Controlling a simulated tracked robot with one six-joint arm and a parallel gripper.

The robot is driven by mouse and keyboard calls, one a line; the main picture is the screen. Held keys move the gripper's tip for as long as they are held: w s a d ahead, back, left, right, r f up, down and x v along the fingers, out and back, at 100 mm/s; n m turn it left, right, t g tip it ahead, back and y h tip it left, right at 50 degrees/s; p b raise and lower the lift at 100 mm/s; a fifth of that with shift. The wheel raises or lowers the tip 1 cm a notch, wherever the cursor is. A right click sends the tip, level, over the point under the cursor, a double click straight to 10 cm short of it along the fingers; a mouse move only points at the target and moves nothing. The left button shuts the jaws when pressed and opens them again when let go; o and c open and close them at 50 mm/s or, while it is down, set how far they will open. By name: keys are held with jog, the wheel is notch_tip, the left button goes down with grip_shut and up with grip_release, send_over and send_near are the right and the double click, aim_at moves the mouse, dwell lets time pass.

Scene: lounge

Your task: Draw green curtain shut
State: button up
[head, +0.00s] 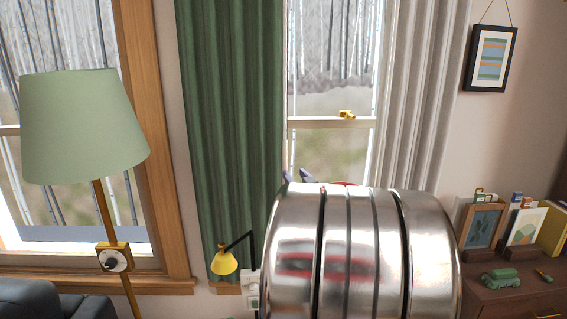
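The green curtain (230,130) hangs in folds at the left side of the middle window (330,150). A bare strip of glass shows between it and a pale grey curtain (420,90) at the right side. The silver rounded body in front is part of my arm and hides the lower middle of the window. Small dark tips just above it, near the green curtain's right edge, may belong to my gripper (297,176). Most of it is hidden, so I cannot tell its opening or whether it touches the cloth.
A floor lamp (83,125) with a pale green shade stands at the left before a wood-framed window. A yellow wall lamp (224,262) hangs before the green curtain's lower part.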

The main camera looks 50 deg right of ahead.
aim_at(285, 162)
jog(key=x, duration=1.2)
jog(key=shift+w+d, duration=0.2)
jog(key=shift+w, duration=0.05)
jog(key=shift+c, duration=0.2)
grip_shut()
